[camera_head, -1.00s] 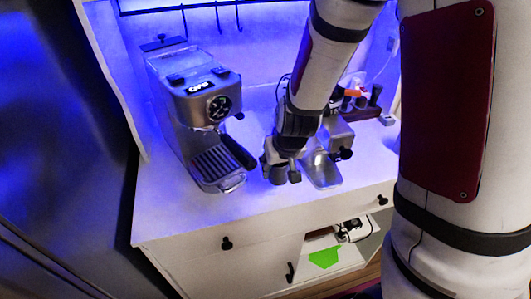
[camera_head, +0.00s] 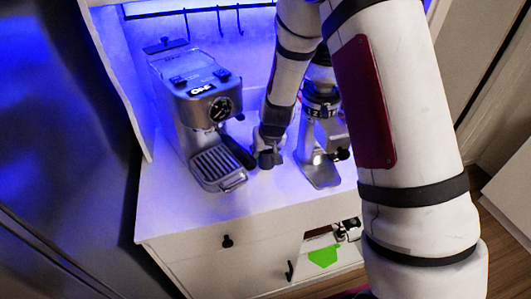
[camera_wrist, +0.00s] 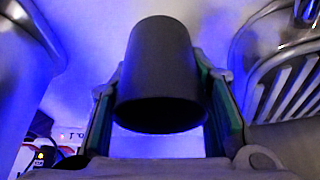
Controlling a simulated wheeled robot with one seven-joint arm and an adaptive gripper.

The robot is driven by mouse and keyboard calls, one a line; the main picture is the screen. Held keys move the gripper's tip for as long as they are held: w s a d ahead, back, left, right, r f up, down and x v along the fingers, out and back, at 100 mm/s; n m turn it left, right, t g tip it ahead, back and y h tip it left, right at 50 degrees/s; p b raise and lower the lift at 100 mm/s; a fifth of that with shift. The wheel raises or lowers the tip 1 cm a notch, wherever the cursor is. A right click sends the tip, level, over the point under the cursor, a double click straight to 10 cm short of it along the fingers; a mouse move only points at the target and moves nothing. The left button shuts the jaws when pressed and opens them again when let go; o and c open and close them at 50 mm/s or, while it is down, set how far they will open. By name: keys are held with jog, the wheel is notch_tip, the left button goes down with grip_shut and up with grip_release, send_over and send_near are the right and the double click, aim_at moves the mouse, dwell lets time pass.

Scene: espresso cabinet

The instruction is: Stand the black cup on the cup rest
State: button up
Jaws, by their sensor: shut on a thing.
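The black cup (camera_wrist: 160,70) fills the middle of the wrist view, between the two green-lined fingers of my gripper (camera_head: 268,158). The fingers are shut on its sides. A dark round end of the cup faces the wrist camera; I cannot tell if it is the mouth or the base. In the head view the cup cannot be made out clearly at the gripper. The gripper is just right of the espresso machine (camera_head: 197,105) and its black handle. The machine's slatted tray (camera_head: 217,164), which looks like the cup rest, is empty; it also shows at right in the wrist view (camera_wrist: 288,85).
A metal grinder (camera_head: 320,165) stands close to the right of my gripper. The black machine handle (camera_head: 239,152) juts out between the tray and the gripper. The white counter (camera_head: 200,215) is clear in front. Hooks hang from a rail behind.

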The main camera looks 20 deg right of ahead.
jog(key=o, duration=0.8)
jog(key=shift+f, duration=0.15)
jog(key=o, duration=0.4)
